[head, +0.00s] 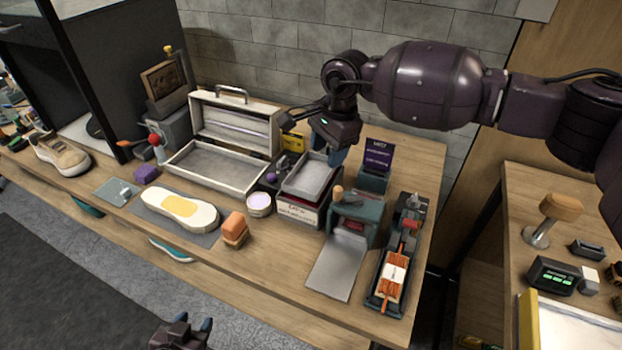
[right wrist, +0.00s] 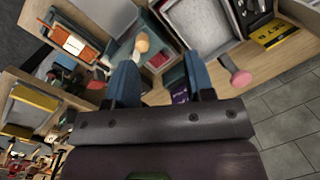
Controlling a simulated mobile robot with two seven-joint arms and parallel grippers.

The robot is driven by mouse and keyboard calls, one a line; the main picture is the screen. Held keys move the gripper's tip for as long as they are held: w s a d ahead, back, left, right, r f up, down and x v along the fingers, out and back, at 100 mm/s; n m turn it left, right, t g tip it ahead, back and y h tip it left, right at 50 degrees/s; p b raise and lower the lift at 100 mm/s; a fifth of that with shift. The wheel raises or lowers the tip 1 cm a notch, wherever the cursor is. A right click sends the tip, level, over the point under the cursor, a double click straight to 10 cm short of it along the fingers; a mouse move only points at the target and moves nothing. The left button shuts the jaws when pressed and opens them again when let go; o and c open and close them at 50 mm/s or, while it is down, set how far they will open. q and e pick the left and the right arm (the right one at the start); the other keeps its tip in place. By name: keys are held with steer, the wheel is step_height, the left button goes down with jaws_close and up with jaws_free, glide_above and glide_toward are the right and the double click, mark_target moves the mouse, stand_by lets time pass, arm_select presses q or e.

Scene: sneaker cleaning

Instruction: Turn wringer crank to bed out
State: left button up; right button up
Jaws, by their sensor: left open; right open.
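The teal wringer (head: 355,215) stands on the right part of the bench, with a flat grey metal bed plate (head: 338,268) in front of it. A wooden knob (head: 338,191) shows at its upper left. In the right wrist view, a pale wooden knob (right wrist: 142,43) shows just beyond the fingers. I cannot tell how the crank is turned. My right gripper (head: 326,150) is above and behind the wringer, partly hidden by its own arm. Its blue fingers (right wrist: 162,80) are apart and empty in the right wrist view. My left gripper (head: 183,330) is open and empty, low in front of the bench.
A grey tray on a box (head: 310,178) stands left of the wringer. A dark rack with an orange-striped block (head: 392,282) stands at its right. A purple-faced card (head: 379,157) stands behind. A white sole (head: 180,211) lies on a grey mat. Bare bench (head: 280,275) shows at the front.

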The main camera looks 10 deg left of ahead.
mark_target(339, 187)
steer(key=shift+d+n+h, duration=0.9)
steer(key=shift+d+n, duration=0.1)
steer(key=shift+d, duration=0.2)
steer(key=shift+s+d+f+n, duration=0.1)
steer(key=shift+s+d+n, duration=0.2)
steer(key=shift+a+f, duration=0.1)
steer(key=shift+f, duration=0.25)
step_height(339, 187, down, 10)
steer(key=shift+r+p, duration=0.1)
steer(key=shift+p, duration=0.65)
steer(key=shift+c, duration=0.3)
jaws_close()
steer(key=shift+w, duration=0.1)
